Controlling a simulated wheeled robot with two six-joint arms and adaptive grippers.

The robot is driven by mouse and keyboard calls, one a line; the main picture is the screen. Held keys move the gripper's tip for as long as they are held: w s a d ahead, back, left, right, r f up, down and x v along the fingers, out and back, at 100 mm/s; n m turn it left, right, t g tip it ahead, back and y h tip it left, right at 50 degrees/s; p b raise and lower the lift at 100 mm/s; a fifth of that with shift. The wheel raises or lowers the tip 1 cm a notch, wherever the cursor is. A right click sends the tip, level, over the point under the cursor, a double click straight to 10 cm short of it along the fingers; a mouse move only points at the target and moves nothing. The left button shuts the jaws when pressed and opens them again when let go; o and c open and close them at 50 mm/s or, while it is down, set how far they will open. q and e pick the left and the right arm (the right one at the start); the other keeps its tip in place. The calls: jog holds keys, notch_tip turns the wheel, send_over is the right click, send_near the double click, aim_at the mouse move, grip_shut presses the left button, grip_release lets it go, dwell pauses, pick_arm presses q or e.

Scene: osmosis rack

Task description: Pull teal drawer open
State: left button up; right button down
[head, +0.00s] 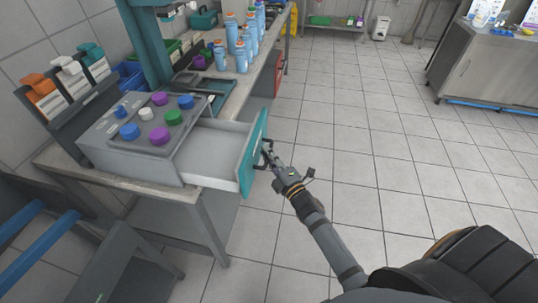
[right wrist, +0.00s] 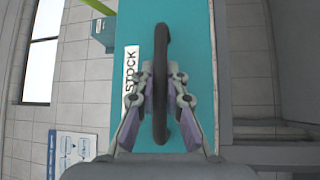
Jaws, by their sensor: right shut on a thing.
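The teal drawer front (head: 254,150) belongs to a grey box unit (head: 135,150) on a bench, and the drawer is pulled well out, with its pale empty inside showing. My right gripper (head: 270,160) is at the dark handle on the drawer's front. In the right wrist view, my right gripper (right wrist: 160,100) has its two fingers shut on the black handle (right wrist: 161,55), one on each side. The teal front (right wrist: 190,40) fills the middle of that view, with a label reading "STOCK" beside the handle. My left gripper is not in view.
Several coloured caps (head: 174,117) sit on top of the box unit. Several blue bottles (head: 241,60) stand farther back on the bench (head: 215,178). A steel cabinet (head: 485,70) stands at the back right. The tiled floor (head: 370,140) to the right of the drawer is clear.

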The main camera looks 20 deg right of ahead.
jog(key=shift+a, duration=0.1)
jog(key=c, duration=1.7)
grip_release()
jog(key=shift+o, duration=0.2)
jog(key=v, duration=1.2)
jog(key=s+d+f+m+g+h, duration=0.1)
jog(key=s+d+f+m+g, duration=0.15)
jog(key=f, duration=0.75)
jog(key=s+d+f+m+g+h, duration=0.1)
jog(key=s+f+m+g, duration=0.15)
jog(key=f, duration=0.65)
jog(key=s+d+f+m+g+h, duration=0.2)
jog(key=f+m+g, duration=0.15)
jog(key=f, duration=0.65)
jog(key=s+f+m+g, duration=0.5)
jog(key=s+f, duration=0.5)
jog(key=s, duration=0.3)
jog(key=s+f+m+g, duration=0.4)
jog(key=s+f, duration=0.5)
jog(key=s, duration=0.4)
jog(key=shift+s+f+m+g, duration=0.25)
jog(key=shift+f+m+g, duration=0.1)
